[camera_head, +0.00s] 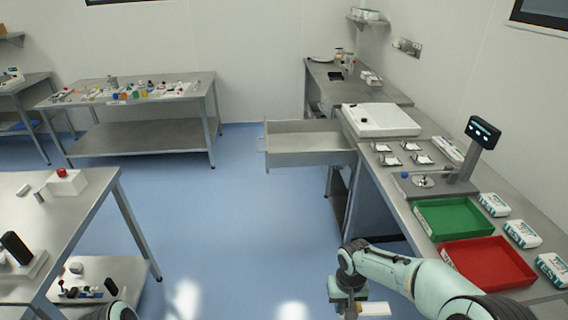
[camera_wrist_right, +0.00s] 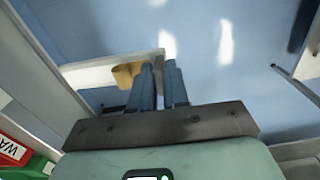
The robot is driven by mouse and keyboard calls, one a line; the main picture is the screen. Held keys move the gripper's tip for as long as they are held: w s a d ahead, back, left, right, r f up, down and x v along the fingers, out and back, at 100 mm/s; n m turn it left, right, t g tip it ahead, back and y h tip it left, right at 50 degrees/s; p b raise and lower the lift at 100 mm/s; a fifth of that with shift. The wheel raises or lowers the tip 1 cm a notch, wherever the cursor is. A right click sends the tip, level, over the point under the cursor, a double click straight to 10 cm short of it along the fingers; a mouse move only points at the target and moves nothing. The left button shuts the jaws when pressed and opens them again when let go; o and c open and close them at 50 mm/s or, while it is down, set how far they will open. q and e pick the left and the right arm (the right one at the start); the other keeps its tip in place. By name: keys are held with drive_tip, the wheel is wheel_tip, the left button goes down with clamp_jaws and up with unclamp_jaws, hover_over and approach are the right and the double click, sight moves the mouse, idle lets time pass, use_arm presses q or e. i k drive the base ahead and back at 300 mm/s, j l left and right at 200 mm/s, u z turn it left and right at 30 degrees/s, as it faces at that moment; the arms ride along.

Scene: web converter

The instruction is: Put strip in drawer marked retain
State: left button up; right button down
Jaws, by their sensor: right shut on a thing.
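My right gripper (camera_head: 349,308) is low at the bottom of the head view, in front of the bench. It is shut on a pale strip (camera_head: 374,309), which sticks out to the right. In the right wrist view the fingers (camera_wrist_right: 161,82) grip the long white strip (camera_wrist_right: 92,74), which has a tan patch beside them. An open metal drawer (camera_head: 310,158) juts out to the left from the bench, farther back, and looks empty. No marking on it is readable. Only a part of my left arm shows at the bottom left; its gripper is out of view.
The right bench holds a green tray (camera_head: 455,219), a red tray (camera_head: 487,264), several white packs (camera_head: 522,234), a scale with a display (camera_head: 484,131) and a white box (camera_head: 380,120). A table (camera_head: 60,235) stands at left. Blue floor (camera_head: 235,220) between them is clear.

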sight(315, 147)
drive_tip(key=i+j, duration=0.1)
drive_tip(key=i, duration=3.9)
drive_tip(key=l+z, duration=0.05)
drive_tip(key=l, duration=0.15)
